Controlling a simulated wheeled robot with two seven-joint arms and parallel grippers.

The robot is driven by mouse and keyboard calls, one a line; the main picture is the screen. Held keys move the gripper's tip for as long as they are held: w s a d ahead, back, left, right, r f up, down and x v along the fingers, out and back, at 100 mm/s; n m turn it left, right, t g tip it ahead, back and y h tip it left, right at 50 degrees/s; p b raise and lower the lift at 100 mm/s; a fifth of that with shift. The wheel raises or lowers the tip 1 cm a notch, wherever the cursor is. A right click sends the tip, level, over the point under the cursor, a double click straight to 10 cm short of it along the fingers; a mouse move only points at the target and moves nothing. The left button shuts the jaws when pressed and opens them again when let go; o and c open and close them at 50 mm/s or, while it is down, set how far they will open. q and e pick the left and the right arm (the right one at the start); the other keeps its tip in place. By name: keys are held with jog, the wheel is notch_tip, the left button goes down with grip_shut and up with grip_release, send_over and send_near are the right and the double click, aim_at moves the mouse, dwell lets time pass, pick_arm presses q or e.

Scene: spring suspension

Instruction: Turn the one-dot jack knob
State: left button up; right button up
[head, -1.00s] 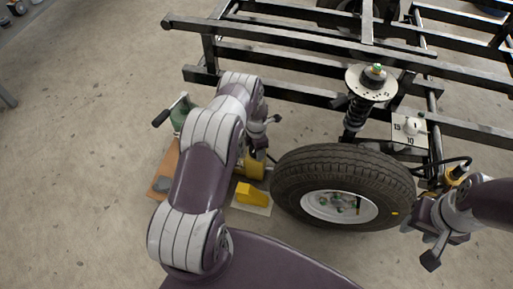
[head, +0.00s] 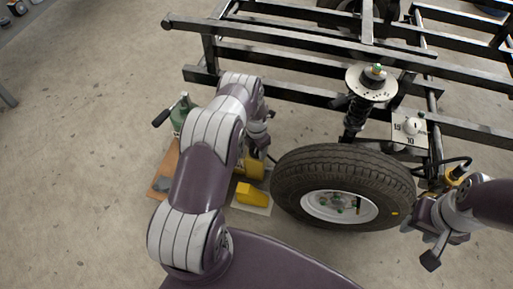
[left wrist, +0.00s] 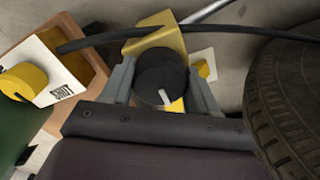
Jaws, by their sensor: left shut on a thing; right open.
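A black round knob (left wrist: 162,76) with a white pointer line sits on a yellow jack body (left wrist: 155,42) in the left wrist view. My left gripper (left wrist: 163,88) has a grey finger on each side of the knob and is shut on it. No dot mark can be made out on the knob. In the head view the yellow jack (head: 248,168) shows beside the tyre, partly behind my left arm, and the knob is hidden there. My right gripper (head: 437,240) is open and empty at the right of the wheel.
The tyre (head: 290,180) stands close to the right of the jack. A yellow knob (left wrist: 22,82) with a SHUT plate (left wrist: 58,75) is at left on a green body (head: 180,115). A yellow chock (head: 252,194) lies in front.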

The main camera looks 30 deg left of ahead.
pick_arm(q)
jog(key=o, duration=1)
jog(key=shift+o, duration=0.2)
notch_tip(320, 180, up, 13)
jog(key=p, duration=0.6)
jog(key=shift+f+p, duration=0.15)
jog(key=shift+p, duration=0.2)
